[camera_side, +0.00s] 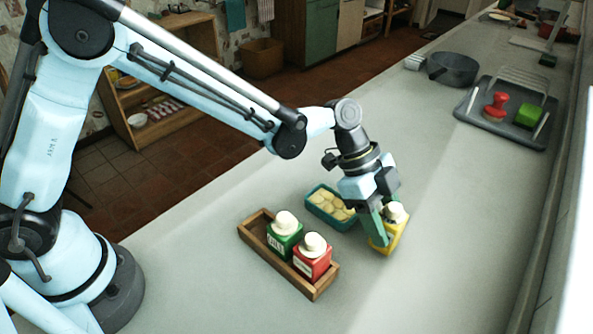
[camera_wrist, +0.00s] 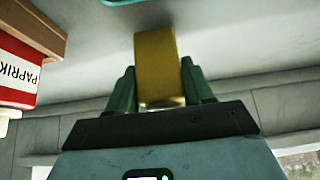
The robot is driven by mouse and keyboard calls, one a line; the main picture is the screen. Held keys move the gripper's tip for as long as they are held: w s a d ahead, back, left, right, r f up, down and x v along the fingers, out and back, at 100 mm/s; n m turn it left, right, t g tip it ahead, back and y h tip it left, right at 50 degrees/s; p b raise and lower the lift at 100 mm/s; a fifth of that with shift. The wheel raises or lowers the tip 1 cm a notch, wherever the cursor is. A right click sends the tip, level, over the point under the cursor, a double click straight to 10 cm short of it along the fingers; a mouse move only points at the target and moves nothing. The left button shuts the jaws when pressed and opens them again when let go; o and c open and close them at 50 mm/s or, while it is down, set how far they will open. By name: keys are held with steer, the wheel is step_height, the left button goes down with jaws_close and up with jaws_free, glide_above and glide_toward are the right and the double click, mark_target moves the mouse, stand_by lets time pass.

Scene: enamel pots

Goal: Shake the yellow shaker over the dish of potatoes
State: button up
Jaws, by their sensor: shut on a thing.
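The yellow shaker (camera_side: 391,237) has a cream top and is held between the green fingers of my gripper (camera_side: 384,222). In the wrist view the yellow shaker (camera_wrist: 158,65) sits between both fingers of my gripper (camera_wrist: 158,88). In the side view it is to the right of the dish of potatoes (camera_side: 318,213), a teal rectangular dish with several pale yellow pieces. The shaker is at or close to the counter; I cannot tell whether it touches. Only a sliver of teal edge (camera_wrist: 122,2) shows at the top of the wrist view.
A wooden rack (camera_side: 318,287) left of the shaker holds a green shaker (camera_side: 283,243) and a red shaker (camera_side: 311,264), with an empty slot at its far left end. A grey drying tray (camera_side: 508,134) and a dark pan (camera_side: 452,71) are farther back. The counter right of my gripper is clear.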

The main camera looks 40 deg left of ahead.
mark_target(335, 201)
steer(key=shift+r, duration=1.35)
steer(key=a+m+t+y, duration=0.1)
steer(key=a+m+y, duration=0.1)
steer(key=a+y, duration=0.1)
steer(key=w+a+r+m+t+y, duration=0.1)
steer(key=a+m+y, duration=0.1)
steer(key=a+y, duration=0.2)
steer(key=a+r+m+t+y, duration=0.1)
steer(key=a+m+t+y, duration=0.1)
steer(key=a+y, duration=0.2)
steer(key=shift+w+y, duration=0.2)
steer(key=shift+y, duration=1.2)
steer(key=y, duration=0.1)
steer(key=t+y, duration=0.1)
steer(key=shift+f+t+y, duration=0.3)
steer(key=shift+f, duration=0.05)
steer(key=shift+s+f+t+y, duration=0.1)
steer(key=shift+f+t+y, duration=0.15)
steer(key=shift+t+y, duration=0.75)
steer(key=shift+g+y, duration=0.3)
